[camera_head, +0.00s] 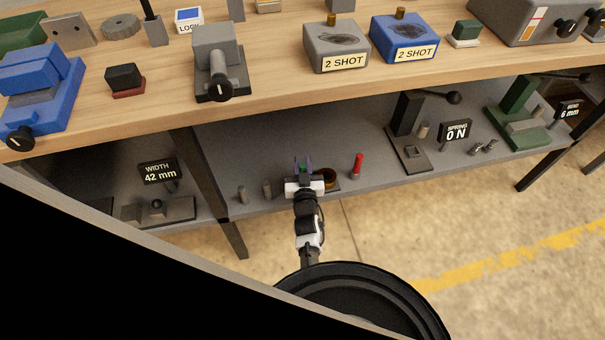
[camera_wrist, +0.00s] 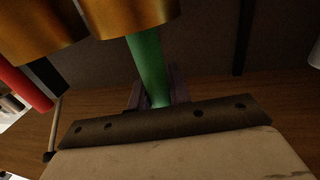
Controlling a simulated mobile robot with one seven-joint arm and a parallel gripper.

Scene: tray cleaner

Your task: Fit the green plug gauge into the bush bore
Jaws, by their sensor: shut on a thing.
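The green plug gauge (camera_wrist: 148,65) stands between the dark fingers of my gripper (camera_wrist: 157,94) in the wrist view, and the gripper is shut on it. In the head view only a bit of green (camera_head: 303,167) shows between the fingertips of my gripper (camera_head: 303,163). The brass bush (camera_head: 330,178) sits on a dark base just right of my gripper on the lower shelf. Brass-coloured shapes (camera_wrist: 45,30) fill the top of the wrist view, one meeting the gauge's far end. I cannot tell whether the gauge is in the bore.
A red-handled gauge (camera_head: 358,163) stands right of the bush; its red part (camera_wrist: 22,86) shows in the wrist view. The wooden bench top (camera_head: 270,90) overhangs the shelf (camera_head: 290,140). A dark stand (camera_head: 408,135) is farther right.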

